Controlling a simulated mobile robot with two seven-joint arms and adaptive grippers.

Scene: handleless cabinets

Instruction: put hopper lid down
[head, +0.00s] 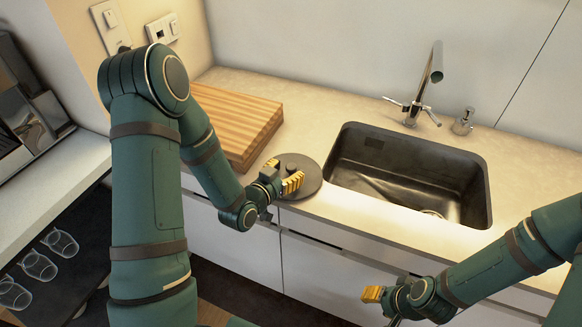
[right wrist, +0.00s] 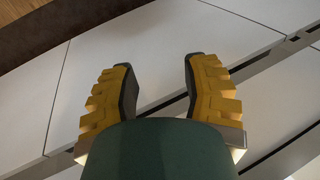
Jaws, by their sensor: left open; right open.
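A round dark grey lid (head: 303,170) lies on the counter between the wooden board and the sink. My left gripper (head: 292,184) is open with its yellow fingers at the lid's near left side, partly covering it. I cannot tell whether the fingers touch the lid. My right gripper (head: 374,294) is low in front of the cabinet fronts, below the counter edge. In the right wrist view the right gripper (right wrist: 157,92) is open, its two yellow fingers apart with nothing between them.
A dark sink (head: 405,172) with a tap (head: 430,85) and a soap dispenser (head: 463,121) is right of the lid. A thick wooden board (head: 235,122) lies to the left. Several glasses (head: 40,265) stand at lower left. White handleless cabinet fronts (head: 325,270) run below the counter.

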